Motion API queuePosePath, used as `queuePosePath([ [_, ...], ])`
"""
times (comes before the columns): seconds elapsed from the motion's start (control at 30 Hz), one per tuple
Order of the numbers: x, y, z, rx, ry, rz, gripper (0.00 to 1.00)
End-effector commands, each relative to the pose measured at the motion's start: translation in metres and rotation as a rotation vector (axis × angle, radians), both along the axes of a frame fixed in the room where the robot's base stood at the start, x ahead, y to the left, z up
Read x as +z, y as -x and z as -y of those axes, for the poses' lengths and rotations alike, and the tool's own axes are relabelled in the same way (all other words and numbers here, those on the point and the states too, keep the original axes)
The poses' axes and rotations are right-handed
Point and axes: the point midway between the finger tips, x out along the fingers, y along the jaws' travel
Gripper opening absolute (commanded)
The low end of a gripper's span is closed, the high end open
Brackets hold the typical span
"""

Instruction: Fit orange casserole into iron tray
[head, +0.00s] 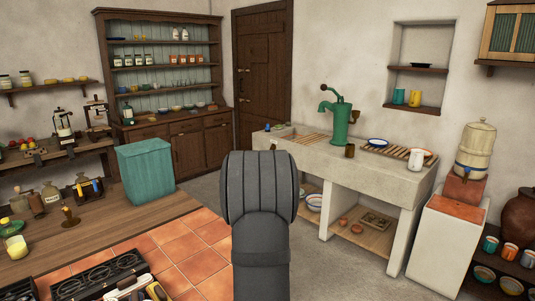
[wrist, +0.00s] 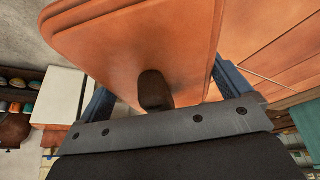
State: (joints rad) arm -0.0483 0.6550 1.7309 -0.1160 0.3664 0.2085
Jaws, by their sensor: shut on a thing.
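The orange casserole (wrist: 140,40) fills the upper middle of the wrist view, close to the camera. In the head view my dark arm stands in the middle and hides the gripper and casserole. A black metal piece with ring shapes (head: 98,274) lies at the lower left; I cannot tell whether it is the iron tray.
A wooden counter (head: 100,233) with bottles and a candle runs along the left, near a teal bin (head: 146,171). A stone sink (head: 350,168) with a green pump (head: 340,122) stands at the right. A white stand (head: 440,250) carries a water urn (head: 476,148).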

Motion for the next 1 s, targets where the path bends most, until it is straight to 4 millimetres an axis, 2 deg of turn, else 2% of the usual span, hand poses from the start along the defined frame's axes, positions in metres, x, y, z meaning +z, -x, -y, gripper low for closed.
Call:
queuePosePath([
  [0.2,-0.002,0.02,0.016,0.048,0.0,0.002,0.49],
  [0.63,-0.007,0.027,0.021,0.051,-0.003,-0.002,0.49],
  [0.77,-0.021,0.042,0.029,0.014,-0.019,-0.017,0.49],
  [1.0,-0.053,0.066,0.025,0.025,-0.012,-0.012,0.49],
])
